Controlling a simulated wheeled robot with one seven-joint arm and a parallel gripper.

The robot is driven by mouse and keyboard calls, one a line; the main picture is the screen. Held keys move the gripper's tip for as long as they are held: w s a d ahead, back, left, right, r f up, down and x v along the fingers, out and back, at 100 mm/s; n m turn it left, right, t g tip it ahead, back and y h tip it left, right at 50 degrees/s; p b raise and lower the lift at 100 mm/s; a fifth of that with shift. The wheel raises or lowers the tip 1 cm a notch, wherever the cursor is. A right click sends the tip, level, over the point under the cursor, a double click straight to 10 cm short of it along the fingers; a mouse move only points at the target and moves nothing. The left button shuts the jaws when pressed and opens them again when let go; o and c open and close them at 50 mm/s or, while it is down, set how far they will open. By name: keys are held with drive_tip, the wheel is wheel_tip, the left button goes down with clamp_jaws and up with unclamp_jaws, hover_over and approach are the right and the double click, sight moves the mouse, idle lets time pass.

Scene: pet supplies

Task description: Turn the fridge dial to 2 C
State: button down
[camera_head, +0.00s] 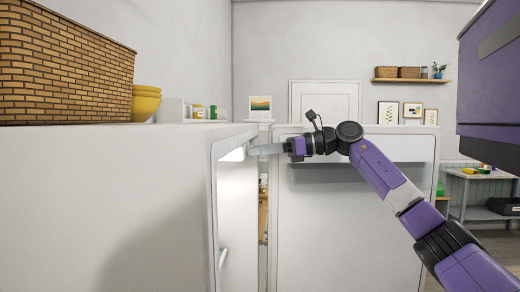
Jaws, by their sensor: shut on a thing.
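The white fridge (110,200) fills the left side, its side wall towards me and its lit opening facing right. A white panel that looks like its open door (345,230) stands to the right, behind my arm. My gripper (256,150) reaches left into the top of the opening. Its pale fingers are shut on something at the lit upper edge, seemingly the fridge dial. The dial itself, its markings and its setting are hidden by the fridge wall.
A woven basket (60,65) and yellow bowls (145,103) stand on the fridge top. A narrow gap (263,200) separates fridge and panel. A table with small items (480,171) is at the far right. A wall shelf (412,80) hangs behind.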

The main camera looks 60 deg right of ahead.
drive_tip(key=shift+d+r+m+g+y+p, duration=0.1)
drive_tip(key=shift+m+g+y+p, duration=0.3)
drive_tip(key=shift+m+p, duration=1.35)
drive_tip(key=shift+d+r+m+g+y+p, duration=0.1)
drive_tip(key=shift+m+y+p, duration=0.45)
drive_tip(key=shift+m, duration=2.4)
drive_tip(key=shift+f, duration=0.1)
drive_tip(key=c, duration=1.4)
unclamp_jaws()
drive_tip(key=shift+c, duration=0.2)
drive_tip(key=b+v, duration=0.2)
drive_tip(key=v, duration=0.5)
drive_tip(key=shift+s+d, duration=0.15)
drive_tip(key=shift+s, duration=0.15)
